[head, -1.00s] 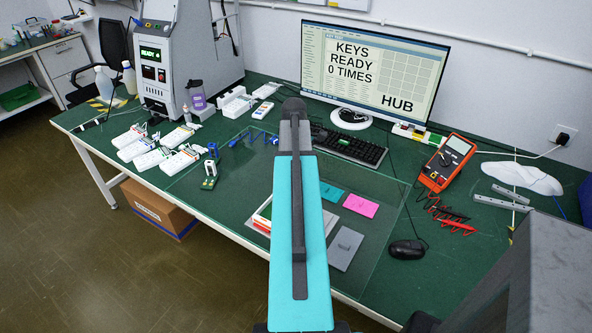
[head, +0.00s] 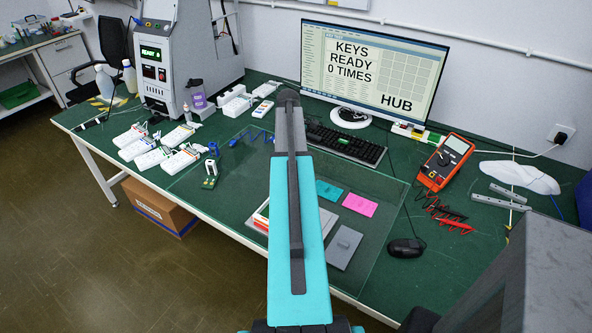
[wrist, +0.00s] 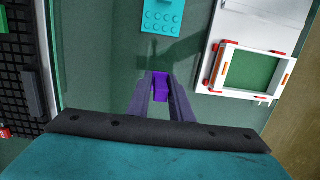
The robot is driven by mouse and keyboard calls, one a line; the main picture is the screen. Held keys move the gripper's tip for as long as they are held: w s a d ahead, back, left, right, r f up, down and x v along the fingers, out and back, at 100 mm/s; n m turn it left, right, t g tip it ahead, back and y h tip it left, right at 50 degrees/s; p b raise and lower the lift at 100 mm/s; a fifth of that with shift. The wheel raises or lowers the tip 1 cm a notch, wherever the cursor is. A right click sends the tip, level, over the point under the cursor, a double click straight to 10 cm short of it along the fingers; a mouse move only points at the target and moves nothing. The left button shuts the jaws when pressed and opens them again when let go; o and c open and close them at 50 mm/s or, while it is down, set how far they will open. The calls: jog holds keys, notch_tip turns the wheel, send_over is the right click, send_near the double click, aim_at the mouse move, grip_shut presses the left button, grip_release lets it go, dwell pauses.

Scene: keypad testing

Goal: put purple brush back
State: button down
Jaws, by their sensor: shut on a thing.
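In the wrist view my gripper (wrist: 160,80) is shut on a small purple piece (wrist: 160,91), which I take to be the purple brush. Only a short part of it shows between the dark fingers; the rest is hidden. It is over the dark green glassy mat, and I cannot tell its height. In the head view my own teal arm hides the gripper and the brush.
A keyboard (head: 345,144) lies below the monitor (head: 372,68). Teal (head: 328,191), pink (head: 359,205) and grey (head: 344,247) flat pieces lie right of my arm on the mat (head: 240,180). A white frame (wrist: 253,70) shows in the wrist view. Several white boxes stand at left.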

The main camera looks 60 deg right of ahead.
jog(key=shift+f, duration=0.1)
jog(key=shift+f+p, duration=0.6)
jog(key=shift+f, duration=1.05)
jog(key=shift+f, duration=0.15)
jog(key=c, duration=1.6)
grip_release()
jog(key=shift+r, duration=0.25)
jog(key=shift+w+d+r+b, duration=0.1)
jog(key=shift+w+r+b, duration=0.25)
jog(key=shift+r, duration=1.6)
jog(key=shift+w+r+b, duration=0.15)
jog(key=shift+r+b, duration=0.35)
jog(key=shift+r, duration=1.5)
jog(key=shift+w+d+r+b, duration=0.1)
jog(key=shift+w+r+b, duration=0.25)
jog(key=shift+r, duration=1.6)
jog(key=shift+s, duration=0.1)
